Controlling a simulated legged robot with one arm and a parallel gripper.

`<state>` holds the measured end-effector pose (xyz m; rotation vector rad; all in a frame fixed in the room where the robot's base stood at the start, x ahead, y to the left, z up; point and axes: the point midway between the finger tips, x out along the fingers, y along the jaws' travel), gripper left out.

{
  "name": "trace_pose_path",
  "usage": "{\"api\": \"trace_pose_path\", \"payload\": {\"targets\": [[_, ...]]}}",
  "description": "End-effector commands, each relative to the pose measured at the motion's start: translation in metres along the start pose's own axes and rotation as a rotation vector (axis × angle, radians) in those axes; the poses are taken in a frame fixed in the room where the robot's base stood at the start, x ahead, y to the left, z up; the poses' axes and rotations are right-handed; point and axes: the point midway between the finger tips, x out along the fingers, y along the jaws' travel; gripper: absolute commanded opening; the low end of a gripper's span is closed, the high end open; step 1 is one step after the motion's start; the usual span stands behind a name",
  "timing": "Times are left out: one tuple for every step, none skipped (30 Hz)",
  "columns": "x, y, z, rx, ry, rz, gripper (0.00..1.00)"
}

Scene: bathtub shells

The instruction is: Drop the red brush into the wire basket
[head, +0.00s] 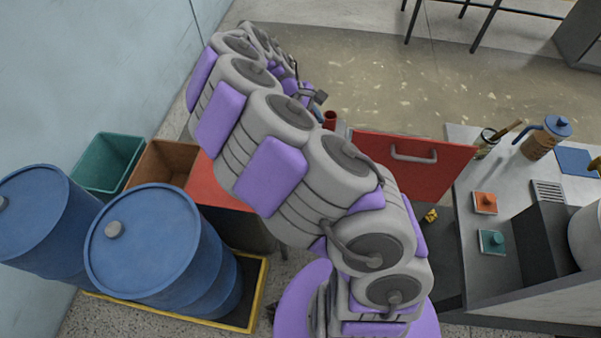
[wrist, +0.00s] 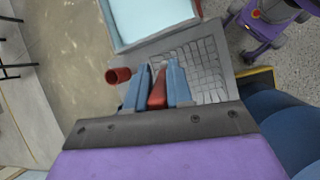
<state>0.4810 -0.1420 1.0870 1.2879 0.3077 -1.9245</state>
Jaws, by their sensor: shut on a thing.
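In the wrist view my gripper (wrist: 158,82) has two blue fingers closed on a narrow red piece, the red brush (wrist: 157,92). Only part of the brush shows between the fingers. A grey grid-like patch (wrist: 205,70) lies just beyond and to the right of the fingers. It may be the wire basket, but I cannot tell for sure. The brush appears in front of its left edge; the height between them cannot be told. In the head view my arm hides the gripper and most of the area around it.
In the head view, blue drums (head: 155,240) and open bins (head: 108,163) stand left. A red panel with a handle (head: 415,165) and a cluttered counter (head: 465,190) are right.

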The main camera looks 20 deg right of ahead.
Motion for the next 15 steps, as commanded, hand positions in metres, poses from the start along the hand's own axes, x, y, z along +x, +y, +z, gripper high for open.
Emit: {"api": "trace_pose_path", "payload": {"targets": [[0.001,-0.001,-0.001,-0.003,0.000,0.003,0.00],[0.002,-0.001,-0.002,-0.004,0.000,0.004,0.00],[0.003,-0.002,-0.003,-0.005,-0.001,0.004,0.00],[0.004,-0.003,-0.004,-0.005,-0.002,0.005,0.00],[0.006,-0.004,-0.005,-0.005,-0.002,0.005,0.00],[0.009,-0.004,-0.007,-0.005,-0.003,0.005,0.00],[0.012,-0.004,-0.008,-0.006,-0.003,0.004,0.00],[0.015,-0.005,-0.009,-0.006,-0.002,0.004,0.00],[0.019,-0.005,-0.011,-0.006,-0.002,0.004,0.00],[0.022,-0.006,-0.012,-0.006,-0.001,0.003,0.00],[0.025,-0.006,-0.014,-0.006,0.000,0.002,0.00],[0.030,-0.007,-0.015,-0.006,0.001,0.001,0.00],[0.034,-0.007,-0.016,-0.006,0.001,0.000,0.00],[0.037,-0.007,-0.017,-0.006,0.001,0.000,0.00],[0.042,-0.008,-0.019,-0.006,0.001,-0.001,0.00]]}}
